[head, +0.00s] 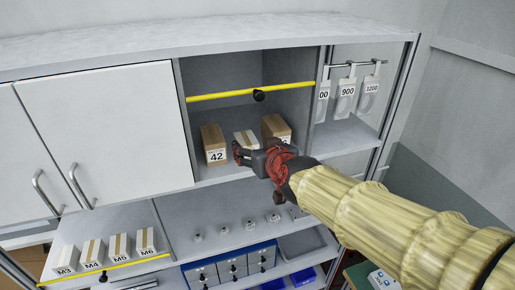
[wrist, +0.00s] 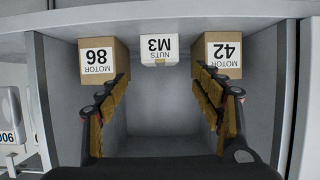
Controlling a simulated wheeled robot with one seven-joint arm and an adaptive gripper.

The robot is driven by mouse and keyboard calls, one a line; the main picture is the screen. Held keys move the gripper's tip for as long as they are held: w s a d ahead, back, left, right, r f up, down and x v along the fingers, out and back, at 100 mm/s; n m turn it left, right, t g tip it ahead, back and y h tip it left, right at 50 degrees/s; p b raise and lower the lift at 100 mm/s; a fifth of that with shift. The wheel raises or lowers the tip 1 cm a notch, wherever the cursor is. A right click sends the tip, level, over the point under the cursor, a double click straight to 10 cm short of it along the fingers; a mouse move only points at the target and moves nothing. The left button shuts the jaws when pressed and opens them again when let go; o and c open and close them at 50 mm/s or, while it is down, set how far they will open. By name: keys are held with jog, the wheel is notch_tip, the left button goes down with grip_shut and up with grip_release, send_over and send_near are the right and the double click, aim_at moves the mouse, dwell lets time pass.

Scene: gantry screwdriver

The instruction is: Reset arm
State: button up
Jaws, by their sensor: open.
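My gripper (head: 244,153) is at the open cabinet compartment (head: 290,66), in front of the boxes on its shelf. In the wrist view my gripper (wrist: 161,76) is open, with its two fingers wide apart and nothing between them. My arm reaches in from the lower right of the head view. The wrist picture is upside down. It shows the MOTOR 86 box (wrist: 97,60), the small NUTS M3 box (wrist: 159,49) and the MOTOR 42 box (wrist: 223,55) beyond the fingers. Whether the fingers touch a box cannot be told.
A yellow bar (head: 220,95) with a black knob crosses the compartment. A closed white door (head: 110,130) is on the left. Labelled bags (head: 346,97) hang on the right. Boxes M3 to M6 (head: 93,250), blue-edged drawers (head: 232,267) and several small parts (head: 249,226) are below.

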jog(key=s+d+f+g+b, duration=0.1)
jog(key=s+f+g+b, duration=0.4)
jog(key=s+f, duration=0.9)
jog(key=s+d+f+m+h+b, duration=0.1)
jog(key=s+d+f+b, duration=0.4)
jog(key=f+b, duration=0.3)
jog(key=s+d+f+m+g+h+b, duration=0.1)
jog(key=s+d+f+b, duration=0.4)
jog(key=f+b, duration=0.4)
jog(key=s+d+f+m+g+h+b, duration=0.1)
jog(key=s+d+f+b, duration=0.3)
jog(key=f+b, duration=0.4)
notch_tip(320, 180, down, 2)
jog(key=shift+s+d+f+h, duration=0.25)
jog(key=shift+s+d+h, duration=0.15)
jog(key=shift+d, duration=0.5)
